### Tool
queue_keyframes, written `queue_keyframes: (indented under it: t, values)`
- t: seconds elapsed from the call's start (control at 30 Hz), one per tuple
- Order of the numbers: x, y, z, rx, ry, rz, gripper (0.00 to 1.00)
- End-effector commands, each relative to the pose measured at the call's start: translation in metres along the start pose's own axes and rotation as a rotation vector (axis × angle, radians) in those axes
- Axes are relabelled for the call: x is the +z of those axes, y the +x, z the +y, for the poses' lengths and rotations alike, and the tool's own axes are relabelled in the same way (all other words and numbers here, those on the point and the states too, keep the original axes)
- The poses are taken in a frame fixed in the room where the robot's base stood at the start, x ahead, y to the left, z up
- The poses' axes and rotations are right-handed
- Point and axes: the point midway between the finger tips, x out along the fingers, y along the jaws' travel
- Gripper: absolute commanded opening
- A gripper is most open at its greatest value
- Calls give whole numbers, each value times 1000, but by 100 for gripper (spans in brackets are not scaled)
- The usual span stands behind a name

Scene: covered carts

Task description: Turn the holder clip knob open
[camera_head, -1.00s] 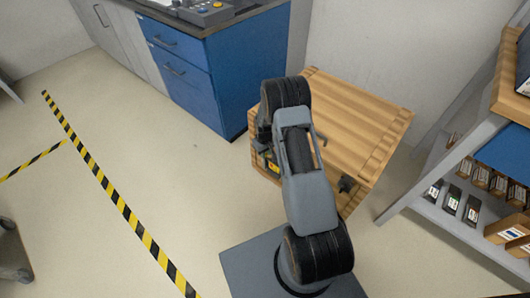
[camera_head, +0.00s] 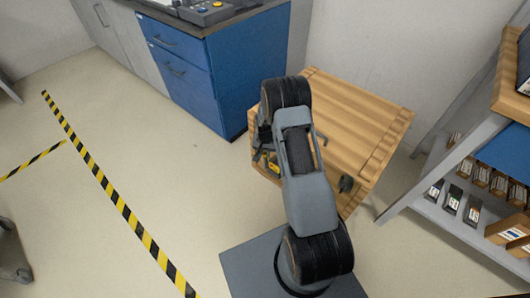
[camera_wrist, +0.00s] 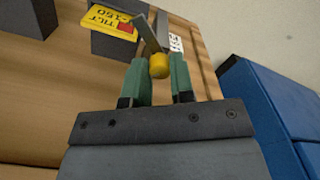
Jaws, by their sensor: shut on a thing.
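In the wrist view, a yellow knob (camera_wrist: 159,66) sits between the two green fingers of my gripper (camera_wrist: 158,74), which is shut on it. A flat grey bar (camera_wrist: 146,32) slants up and left from just behind the knob. A yellow label with a red patch (camera_wrist: 103,22), reading about tilt, is on the wooden front beside it. In the head view, the wooden covered cart (camera_head: 345,115) stands behind my arm. My gripper is mostly hidden there by my arm, at the cart's left side near a small yellow patch (camera_head: 273,166).
A blue drawer cabinet (camera_head: 215,80) stands close behind the cart at left; blue panels (camera_wrist: 270,110) also show right of my gripper. A shelf with boxes (camera_head: 470,185) stands at right. The floor (camera_head: 190,200) at left is clear, with striped tape (camera_head: 110,190).

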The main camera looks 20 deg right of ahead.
Motion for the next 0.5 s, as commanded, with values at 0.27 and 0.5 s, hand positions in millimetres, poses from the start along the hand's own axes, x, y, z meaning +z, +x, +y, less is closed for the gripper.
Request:
queue_keyframes:
  t: [0.27, 0.5]
  values:
    - [1, 0, 0, 1, 257, -2, 0]
    - [1, 0, 0, 1, 448, -2, 0]
